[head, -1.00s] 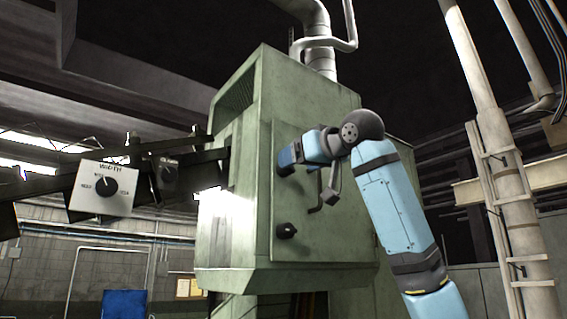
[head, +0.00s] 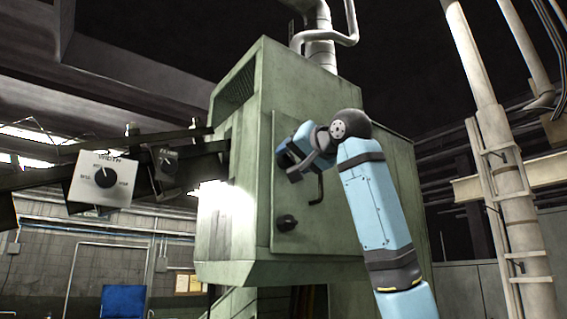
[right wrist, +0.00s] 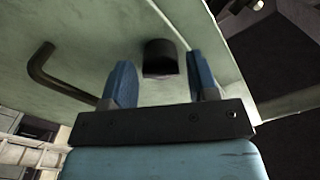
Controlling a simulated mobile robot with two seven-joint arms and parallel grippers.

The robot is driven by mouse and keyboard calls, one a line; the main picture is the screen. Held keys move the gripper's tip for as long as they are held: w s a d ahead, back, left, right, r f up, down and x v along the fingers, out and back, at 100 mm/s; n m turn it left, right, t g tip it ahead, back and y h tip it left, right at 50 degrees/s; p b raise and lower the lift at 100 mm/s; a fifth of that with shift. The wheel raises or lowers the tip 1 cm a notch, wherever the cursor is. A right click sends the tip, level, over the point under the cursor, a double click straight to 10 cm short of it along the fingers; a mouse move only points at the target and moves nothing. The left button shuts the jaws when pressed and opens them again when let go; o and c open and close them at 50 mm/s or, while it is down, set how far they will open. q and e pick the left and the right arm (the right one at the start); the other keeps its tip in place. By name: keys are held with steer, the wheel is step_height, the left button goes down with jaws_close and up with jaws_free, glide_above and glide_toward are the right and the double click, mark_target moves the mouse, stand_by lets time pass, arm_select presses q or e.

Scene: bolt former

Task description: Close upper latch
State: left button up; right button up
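The green machine cabinet (head: 345,235) has a door panel with a dark lower latch knob (head: 287,223) and a bent handle (head: 318,190). The bent handle also shows at the left in the right wrist view (right wrist: 60,75). My right gripper (head: 287,164) is at the upper left part of the panel. In the right wrist view its two blue fingers are apart, with a dark latch knob (right wrist: 161,57) between and just beyond their tips. It appears to be the upper latch, hidden behind the gripper in the head view. I cannot tell whether the fingers touch it. My left gripper is not in view.
Dark rails with a control box and dial (head: 103,180) run into the cabinet's left side. A pale vertical pipe (head: 505,160) stands at the right. A duct (head: 320,45) rises from the cabinet top.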

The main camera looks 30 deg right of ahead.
jaws_close()
steer(key=n+p, duration=0.1)
steer(key=n, duration=0.1)
steer(key=shift+r+n, duration=0.1)
steer(key=shift+n, duration=1.5)
steer(key=n, duration=0.2)
steer(key=shift+a+n, duration=0.1)
steer(key=shift+n, duration=0.2)
steer(key=shift+o, duration=0.4)
jaws_free()
steer(key=o, duration=0.4)
steer(key=shift+w, duration=0.15)
steer(key=shift+c, duration=0.2)
steer(key=shift+w+f, duration=0.1)
steer(key=shift+f, duration=0.1)
